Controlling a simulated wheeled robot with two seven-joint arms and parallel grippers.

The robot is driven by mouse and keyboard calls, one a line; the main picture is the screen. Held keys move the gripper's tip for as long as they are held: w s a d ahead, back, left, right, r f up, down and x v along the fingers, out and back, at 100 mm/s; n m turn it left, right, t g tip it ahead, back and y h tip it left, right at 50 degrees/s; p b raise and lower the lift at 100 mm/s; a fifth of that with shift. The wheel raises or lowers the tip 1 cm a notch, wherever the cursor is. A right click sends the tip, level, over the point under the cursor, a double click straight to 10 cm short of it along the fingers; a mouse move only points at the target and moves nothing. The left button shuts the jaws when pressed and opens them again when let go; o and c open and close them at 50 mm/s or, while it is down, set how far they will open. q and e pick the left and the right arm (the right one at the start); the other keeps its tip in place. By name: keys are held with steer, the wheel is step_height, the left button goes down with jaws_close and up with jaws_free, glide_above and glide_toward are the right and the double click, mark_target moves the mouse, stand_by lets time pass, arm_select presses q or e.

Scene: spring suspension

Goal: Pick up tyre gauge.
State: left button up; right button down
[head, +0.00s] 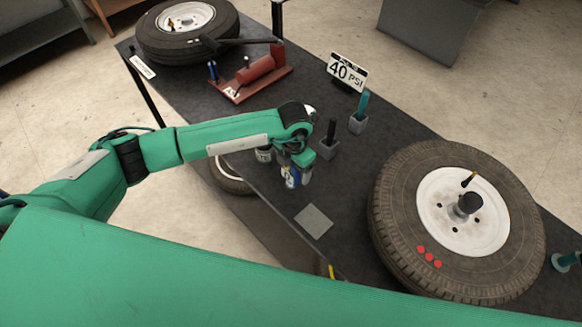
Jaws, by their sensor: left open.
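I cannot tell for sure which thing is the tyre gauge. A dark stick-like tool (331,130) stands upright in a small grey holder (328,150). A teal stick-like tool (363,103) stands upright in a second grey holder (358,124), a little farther back. My left gripper (300,160) is open over the table, left of the dark tool and apart from it. It is small in view and points down. Small containers, one with a blue and white label (291,178), show under and beside it; my gripper partly hides them. My right gripper is not in view.
A large tyre (388,225) with a white wheel lies on the dark table (400,128) at right. Another tyre (150,43) and a red pump (255,72) are at the far left. A 40 PSI sign (347,72) stands behind the holders. A grey square (314,221) lies in front.

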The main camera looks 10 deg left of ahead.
arm_select(q)
steer(key=c, duration=1)
steer(key=shift+c, duration=0.5)
steer(key=shift+r, duration=0.1)
